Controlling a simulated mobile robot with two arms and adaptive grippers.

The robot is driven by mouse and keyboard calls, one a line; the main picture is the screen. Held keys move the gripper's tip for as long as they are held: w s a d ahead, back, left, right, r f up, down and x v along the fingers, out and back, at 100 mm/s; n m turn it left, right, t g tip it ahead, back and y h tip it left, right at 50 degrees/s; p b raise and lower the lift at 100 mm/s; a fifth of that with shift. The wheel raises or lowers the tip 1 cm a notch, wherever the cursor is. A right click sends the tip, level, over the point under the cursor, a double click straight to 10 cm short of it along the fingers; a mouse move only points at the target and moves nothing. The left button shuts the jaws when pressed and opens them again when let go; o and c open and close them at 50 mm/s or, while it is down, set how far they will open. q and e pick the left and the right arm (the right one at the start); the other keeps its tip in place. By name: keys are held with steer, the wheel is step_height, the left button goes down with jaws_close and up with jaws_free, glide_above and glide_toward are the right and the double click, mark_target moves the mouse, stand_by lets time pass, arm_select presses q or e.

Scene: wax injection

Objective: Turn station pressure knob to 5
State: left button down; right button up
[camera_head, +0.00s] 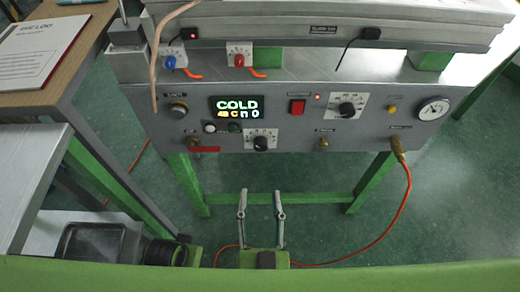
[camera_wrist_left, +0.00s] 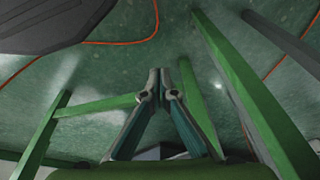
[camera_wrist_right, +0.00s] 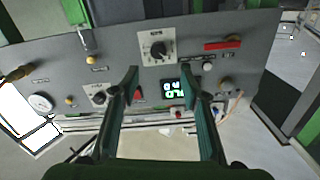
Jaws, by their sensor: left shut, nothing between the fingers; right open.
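The grey station panel (camera_head: 290,85) carries two black knobs on white dials; their labels are too small to read. One knob (camera_head: 261,143) is low in the middle, the other (camera_head: 347,106) is higher right. A round gauge (camera_head: 433,108) is at the panel's right end. My right gripper (camera_head: 262,204) is open and empty below the panel, fingers pointing towards it. In the right wrist view the panel appears upside down, with the lower knob (camera_wrist_right: 158,50) just beyond and between the fingertips, apart from them. My left gripper (camera_wrist_left: 160,73) is shut and empty above the floor.
A lit display reading COLD (camera_head: 237,107), a red switch (camera_head: 297,107) and small buttons surround the knobs. An orange hose (camera_head: 402,205) hangs from the panel's right. Green legs (camera_head: 370,183) stand below. A table with a paper (camera_head: 42,45) is at left.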

mark_target(261, 149)
steer(key=w+b, duration=0.1)
steer(key=w, duration=1.1)
steer(key=shift+r, duration=0.2)
arm_select(q)
steer(key=shift+w+r, duration=0.15)
steer(key=shift+r, duration=2.6)
arm_select(e)
steer(key=shift+w, duration=0.85)
steer(key=shift+c, duration=0.3)
steer(key=c, duration=1)
